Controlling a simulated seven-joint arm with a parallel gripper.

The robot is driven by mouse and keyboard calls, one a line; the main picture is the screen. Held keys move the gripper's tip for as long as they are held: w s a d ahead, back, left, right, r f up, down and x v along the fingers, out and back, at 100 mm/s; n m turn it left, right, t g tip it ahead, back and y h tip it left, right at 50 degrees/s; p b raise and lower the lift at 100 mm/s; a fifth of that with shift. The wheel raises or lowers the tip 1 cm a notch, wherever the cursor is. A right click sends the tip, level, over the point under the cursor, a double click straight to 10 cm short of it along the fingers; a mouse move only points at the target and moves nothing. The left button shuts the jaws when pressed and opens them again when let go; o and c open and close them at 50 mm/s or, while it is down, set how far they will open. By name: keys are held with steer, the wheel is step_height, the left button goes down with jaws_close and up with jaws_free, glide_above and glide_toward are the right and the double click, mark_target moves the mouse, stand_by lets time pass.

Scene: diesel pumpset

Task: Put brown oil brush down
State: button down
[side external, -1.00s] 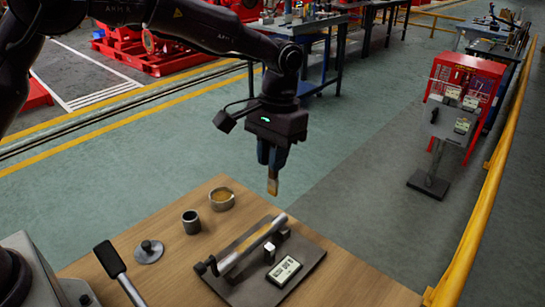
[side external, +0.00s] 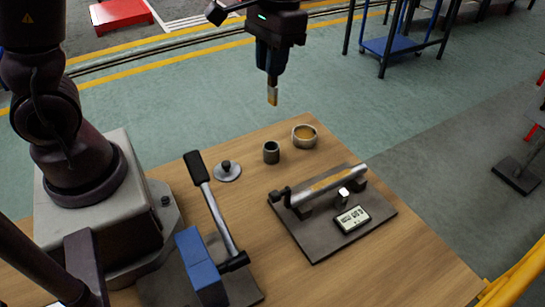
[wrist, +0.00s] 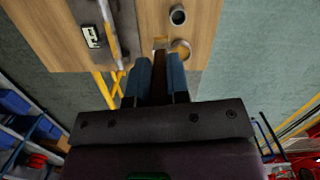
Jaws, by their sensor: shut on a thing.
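My gripper (side external: 271,74) is shut on the brown oil brush (side external: 272,95), which hangs upright with its pale tip pointing down. In the side view the brush shows above the table's back edge, clear of the wood. In the wrist view my gripper (wrist: 159,78) has the dark brush handle between its two blue fingers. The brush tip (wrist: 160,43) appears there beside a round dish (wrist: 181,49), which also shows in the side view (side external: 304,137). The part of the handle inside the fingers is hidden.
The wooden table (side external: 413,222) holds a dark cup (side external: 271,152), a metal disc with a knob (side external: 228,171), a long-handled lever tool (side external: 217,210), and a dark plate (side external: 320,245) with a metal bar and a display (side external: 352,219). Bare wood lies between them.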

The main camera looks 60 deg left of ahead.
steer(key=s+a+f+m, duration=0.15)
steer(key=s+f, duration=0.35)
steer(key=s, duration=0.7)
steer(key=shift+w+a+f, duration=0.35)
steer(key=shift+w+f, duration=1.9)
steer(key=shift+w, duration=0.05)
steer(key=shift+w+a+f, duration=0.35)
steer(key=shift+w+f, duration=1.95)
steer(key=shift+w+a+f, duration=0.35)
steer(key=shift+w+f, duration=1.9)
steer(key=shift+w, duration=0.05)
steer(key=shift+f, duration=0.1)
steer(key=c, duration=1.1)
jaws_free()
